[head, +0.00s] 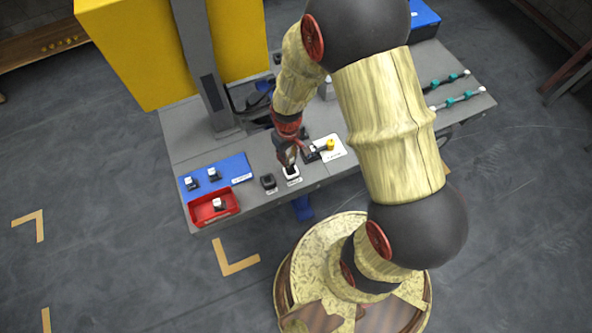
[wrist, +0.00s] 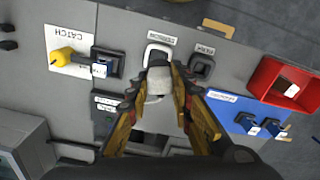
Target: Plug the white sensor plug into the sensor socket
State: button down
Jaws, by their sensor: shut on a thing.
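My gripper (wrist: 160,88) is shut on the white sensor plug (wrist: 160,82), a pale block with a dark end, held between the two fingertips. In the head view my gripper (head: 288,157) is at the console's front part, and the plug is mostly hidden by the fingers. The sensor socket (wrist: 150,50) has a white frame and a dark opening, with an upside-down label beside it. The plug's dark end overlaps the socket's near edge in the wrist view. I cannot tell whether it touches or enters. The socket frame (head: 292,177) shows just below my gripper in the head view.
A dark socket (wrist: 203,64) sits beside the sensor socket. A yellow-knobbed catch (wrist: 65,56) and black block (wrist: 108,64) are on the other side. A red tray (head: 198,217) and blue mat (head: 232,164) with small plugs lie at the console's left end.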

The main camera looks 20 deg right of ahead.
jog(key=shift+w+d+r, duration=0.25)
jog(key=shift+w+r, duration=0.05)
jog(key=shift+s+n, duration=0.15)
jog(key=shift+n, duration=0.15)
jog(key=shift+f+b, duration=1.9)
jog(key=shift+f, duration=0.5)
jog(key=shift+f+b, duration=0.55)
jog(key=shift+f, duration=0.7)
jog(key=c, duration=1.6)
grip_release()
jog(key=shift+o, duration=0.5)
notch_tip(320, 180, up, 12)
jog(key=shift+f, duration=0.1)
